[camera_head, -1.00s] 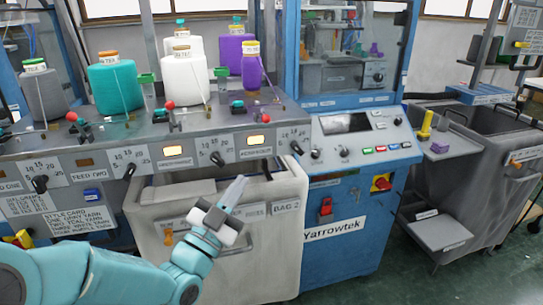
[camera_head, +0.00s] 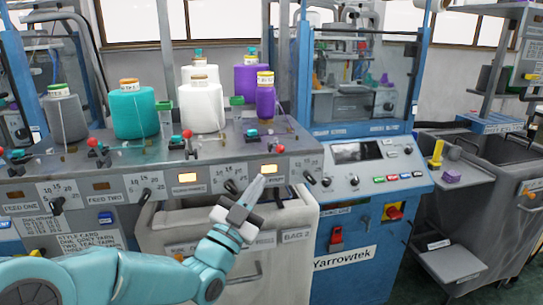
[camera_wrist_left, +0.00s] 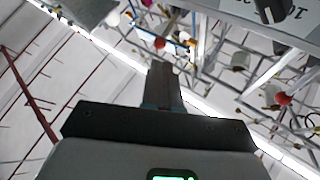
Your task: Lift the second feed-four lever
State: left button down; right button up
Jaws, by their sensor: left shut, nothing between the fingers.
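The feed-four panel section sits at the right end of the grey feed rail (camera_head: 225,150), with a lit amber lamp (camera_head: 269,169) and a black dial (camera_head: 310,179). A red-knobbed lever (camera_head: 279,148) and a teal-based lever part (camera_head: 252,133) are above it; I cannot tell which is the second lever. My left gripper (camera_head: 258,184) is shut and empty. Its tip overlaps the panel just below the feed-four lamp, apart from both levers in the picture. In the left wrist view, the shut fingers (camera_wrist_left: 165,84) point up between red knobs (camera_wrist_left: 160,43) and (camera_wrist_left: 283,99). My right gripper is out of view.
Teal (camera_head: 134,112), white (camera_head: 202,107) and purple (camera_head: 265,103) yarn cones stand on the rail. Other red-knobbed levers (camera_head: 93,143) and (camera_head: 187,134) line it to the left. A pale bin (camera_head: 290,222) is below. The blue Yarrowtek machine (camera_head: 350,275) stands right.

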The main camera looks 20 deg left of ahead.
aim_at(278, 152)
pick_arm(q)
jog(key=p+x, duration=0.2)
jog(key=x, duration=0.4)
jog(key=shift+d, duration=0.1)
jog(key=shift+w+r, duration=0.2)
jog(key=shift+w, duration=0.05)
jog(key=shift+w+f, duration=0.1)
jog(key=shift+w, duration=0.05)
